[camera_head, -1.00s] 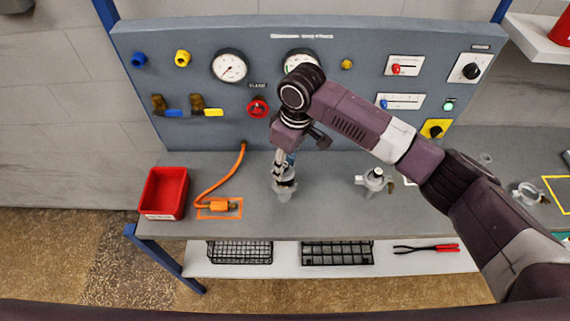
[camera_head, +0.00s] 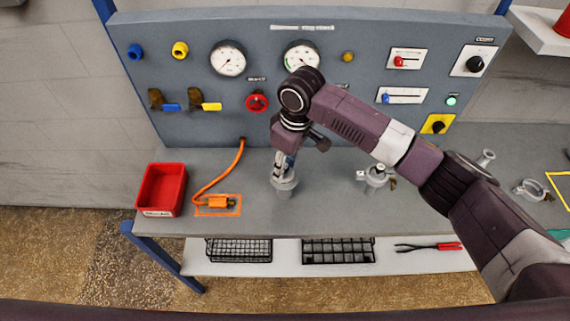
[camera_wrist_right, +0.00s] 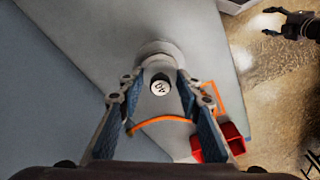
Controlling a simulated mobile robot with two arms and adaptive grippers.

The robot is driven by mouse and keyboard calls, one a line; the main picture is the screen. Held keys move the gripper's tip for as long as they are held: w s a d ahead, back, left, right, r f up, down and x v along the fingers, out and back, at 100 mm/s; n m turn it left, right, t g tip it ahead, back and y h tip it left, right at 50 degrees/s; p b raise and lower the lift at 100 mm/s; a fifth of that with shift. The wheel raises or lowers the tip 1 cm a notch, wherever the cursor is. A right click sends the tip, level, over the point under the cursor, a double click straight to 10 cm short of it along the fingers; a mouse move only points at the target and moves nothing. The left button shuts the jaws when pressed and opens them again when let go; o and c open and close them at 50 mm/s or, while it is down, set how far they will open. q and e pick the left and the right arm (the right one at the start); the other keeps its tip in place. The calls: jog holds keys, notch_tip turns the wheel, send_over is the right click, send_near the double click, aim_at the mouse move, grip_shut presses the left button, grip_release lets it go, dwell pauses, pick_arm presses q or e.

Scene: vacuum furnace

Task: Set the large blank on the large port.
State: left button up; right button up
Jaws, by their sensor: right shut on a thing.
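My right gripper (camera_head: 284,166) points down over the grey large port (camera_head: 284,187), which stands on the bench left of centre. In the right wrist view, its blue-padded fingers (camera_wrist_right: 160,100) are on either side of a grey part with a round white "DN" label (camera_wrist_right: 160,88), which I take as the large blank. A round grey flange (camera_wrist_right: 158,52) shows just beyond it. The blank is at the port's top; I cannot tell whether it is fully seated. My left gripper (camera_wrist_right: 281,23) shows open and empty at the upper right of the wrist view.
A red bin (camera_head: 161,190) and an orange hose end (camera_head: 217,202) in an orange outline lie to the left. A second grey port with a clamp (camera_head: 375,177) stands to the right. Another clamp (camera_head: 530,189) lies at far right. The gauge panel (camera_head: 330,80) rises behind.

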jog(key=shift+f, duration=0.1)
dwell(0.4)
jog(key=o, duration=1.3)
notch_tip(320, 180, up, 12)
jog(key=d, duration=0.1)
jog(key=shift+s+d, duration=0.2)
jog(key=shift+s, duration=0.05)
jog(key=shift+f, duration=0.15)
